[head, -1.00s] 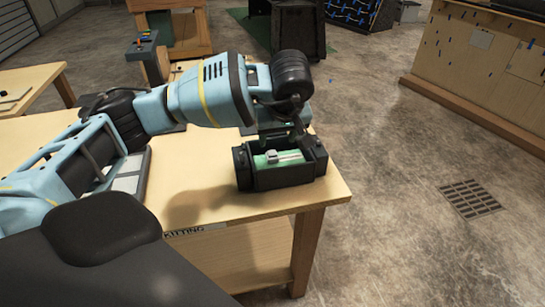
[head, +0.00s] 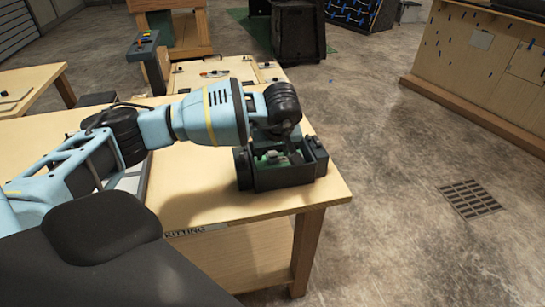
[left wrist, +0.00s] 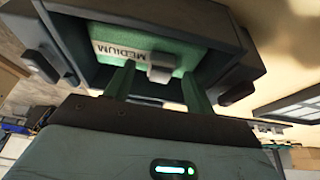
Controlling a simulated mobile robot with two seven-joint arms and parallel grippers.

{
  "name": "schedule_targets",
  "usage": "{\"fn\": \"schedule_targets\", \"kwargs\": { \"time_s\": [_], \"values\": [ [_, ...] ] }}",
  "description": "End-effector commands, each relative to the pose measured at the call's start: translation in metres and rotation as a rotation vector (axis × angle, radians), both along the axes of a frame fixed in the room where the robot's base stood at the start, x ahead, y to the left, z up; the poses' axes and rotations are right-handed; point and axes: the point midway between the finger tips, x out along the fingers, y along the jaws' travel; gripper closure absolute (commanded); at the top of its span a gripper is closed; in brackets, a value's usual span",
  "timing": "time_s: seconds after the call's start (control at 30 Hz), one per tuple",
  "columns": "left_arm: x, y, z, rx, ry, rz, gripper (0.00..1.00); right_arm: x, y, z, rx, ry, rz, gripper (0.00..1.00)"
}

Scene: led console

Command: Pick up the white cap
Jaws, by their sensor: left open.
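A small pale grey-white piece (left wrist: 160,68), which looks like the white cap, shows in the left wrist view inside a dark box (left wrist: 222,62). It sits at a green surface bearing a white MEDIUM label (left wrist: 118,53). My left gripper (left wrist: 157,82) is open, its two green fingers reaching into the box on either side of the piece. Whether they touch it I cannot tell. In the head view the left gripper (head: 284,150) points down into the box (head: 285,180), and its wrist hides much of the inside. My right gripper is not in view.
The box stands near the right front corner of a wooden table (head: 200,205) marked KITTING. Bare table top lies in front of it. A board with small parts (head: 222,72) and a dark post (head: 148,60) are behind. Open concrete floor lies to the right.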

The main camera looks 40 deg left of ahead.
Motion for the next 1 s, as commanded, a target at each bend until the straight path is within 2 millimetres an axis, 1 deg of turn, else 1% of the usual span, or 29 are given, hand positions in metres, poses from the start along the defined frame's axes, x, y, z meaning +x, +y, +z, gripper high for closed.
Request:
{"fn": "schedule_targets", "kwargs": {
  "time_s": [0.17, 0.2, 0.5, 0.57, 0.83, 0.93, 1.0],
  "values": [
    [0.0, 0.0, -0.001, -0.001, -0.001, 0.0, 0.45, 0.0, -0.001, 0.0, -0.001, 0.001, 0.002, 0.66],
    [0.0, 0.0, 0.0, -0.001, -0.001, 0.0, 0.47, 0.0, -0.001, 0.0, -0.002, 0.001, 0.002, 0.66],
    [0.0, 0.0, 0.0, -0.001, -0.001, 0.0, 0.86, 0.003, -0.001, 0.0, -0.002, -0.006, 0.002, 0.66],
    [0.0, 0.0, 0.0, -0.001, -0.001, 0.0, 0.93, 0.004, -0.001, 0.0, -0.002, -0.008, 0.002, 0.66],
    [0.0, 0.0, 0.003, -0.001, -0.001, -0.001, 0.93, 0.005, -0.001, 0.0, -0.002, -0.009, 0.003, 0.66],
    [0.001, 0.0, 0.013, -0.002, -0.002, 0.0, 0.93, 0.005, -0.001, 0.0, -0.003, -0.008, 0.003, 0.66],
    [0.001, 0.0, 0.024, -0.001, -0.004, 0.0, 0.93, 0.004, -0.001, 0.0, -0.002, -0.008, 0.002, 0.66]
  ]
}}
